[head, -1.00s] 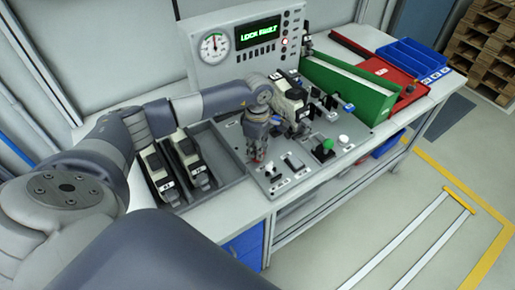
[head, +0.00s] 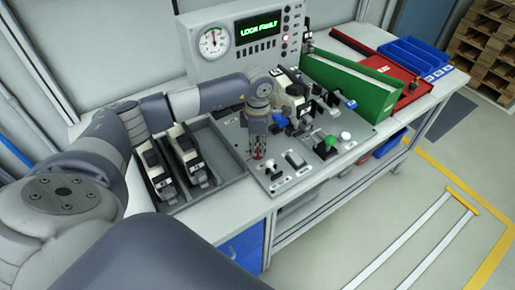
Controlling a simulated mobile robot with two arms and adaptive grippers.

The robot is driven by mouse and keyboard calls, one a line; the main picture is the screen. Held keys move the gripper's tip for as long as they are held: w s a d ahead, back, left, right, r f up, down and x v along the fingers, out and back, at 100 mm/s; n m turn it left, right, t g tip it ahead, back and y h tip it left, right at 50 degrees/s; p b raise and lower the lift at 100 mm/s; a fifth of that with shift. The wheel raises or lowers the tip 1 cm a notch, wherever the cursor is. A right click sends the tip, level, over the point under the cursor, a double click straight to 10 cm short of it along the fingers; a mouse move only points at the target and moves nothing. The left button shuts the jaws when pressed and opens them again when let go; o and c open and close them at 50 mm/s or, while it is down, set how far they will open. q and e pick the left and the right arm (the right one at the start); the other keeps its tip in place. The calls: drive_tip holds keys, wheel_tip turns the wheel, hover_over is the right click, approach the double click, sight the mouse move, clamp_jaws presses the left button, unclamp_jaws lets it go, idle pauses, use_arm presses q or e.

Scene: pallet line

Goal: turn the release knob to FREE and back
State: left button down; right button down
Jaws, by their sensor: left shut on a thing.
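My left gripper (head: 258,154) reaches down from above onto the left part of the grey control panel (head: 262,179). Its small fingertips, with red on them, are shut on a small part there, which I take to be the release knob. The fingers and wrist hide the knob, so its pointer and the FREE mark cannot be read. My right gripper is not in view.
A tray (head: 227,181) with two black-and-white units lies left. A green-knobbed lever (head: 331,141), white button (head: 345,136) and green bin (head: 352,92) are right.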

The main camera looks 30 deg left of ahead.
sight(258, 148)
use_arm(q)
drive_tip(key=n+b, duration=0.1)
drive_tip(key=n, duration=0.2)
drive_tip(key=shift+w+n, duration=0.1)
drive_tip(key=shift+n, duration=0.2)
drive_tip(key=shift+r+n+b, duration=0.1)
drive_tip(key=shift+n+b, duration=0.3)
drive_tip(key=shift+n, duration=1.1)
drive_tip(key=c, duration=1.6)
unclamp_jaws()
wheel_tip(258, 148, up, 12)
